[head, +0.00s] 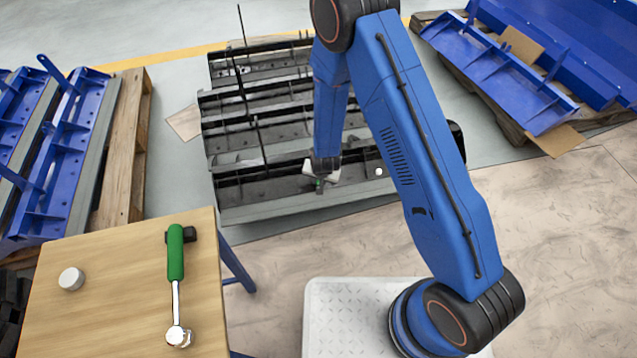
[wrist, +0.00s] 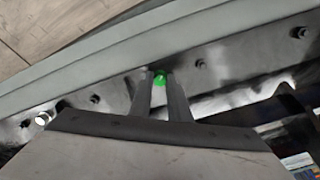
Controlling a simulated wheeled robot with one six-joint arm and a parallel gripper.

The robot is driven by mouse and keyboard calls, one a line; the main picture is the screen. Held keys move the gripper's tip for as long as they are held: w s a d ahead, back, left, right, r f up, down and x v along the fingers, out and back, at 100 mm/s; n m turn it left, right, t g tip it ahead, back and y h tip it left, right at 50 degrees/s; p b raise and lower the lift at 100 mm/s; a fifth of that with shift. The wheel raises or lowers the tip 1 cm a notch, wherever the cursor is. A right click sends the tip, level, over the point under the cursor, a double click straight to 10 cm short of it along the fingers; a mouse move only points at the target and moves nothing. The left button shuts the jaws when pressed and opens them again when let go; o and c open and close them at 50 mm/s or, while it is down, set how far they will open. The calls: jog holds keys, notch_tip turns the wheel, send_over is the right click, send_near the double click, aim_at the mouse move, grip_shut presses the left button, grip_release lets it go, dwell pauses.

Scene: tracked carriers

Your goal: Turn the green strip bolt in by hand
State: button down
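The green strip bolt (wrist: 160,80) sits at the dark strip of the carrier, seen in the wrist view between my fingertips. In the head view my gripper (head: 321,178) is low over the front section of the dark tracked carrier (head: 262,210). How deep the bolt sits is hidden.
A white bolt head (wrist: 42,119) sits farther along the strip. A wooden table (head: 110,325) at the lower left holds a green-handled ratchet wrench (head: 175,255) and a white round piece (head: 71,279). Blue parts on pallets stand left (head: 65,165) and right (head: 500,75).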

jog(key=m, duration=0.6)
jog(key=shift+m, duration=0.3)
jog(key=c, duration=2.1)
grip_release()
jog(key=shift+m, duration=0.4)
jog(key=o, duration=0.5)
jog(key=v, duration=1.7)
jog(key=shift+s+r, duration=0.15)
jog(key=shift+r, duration=0.05)
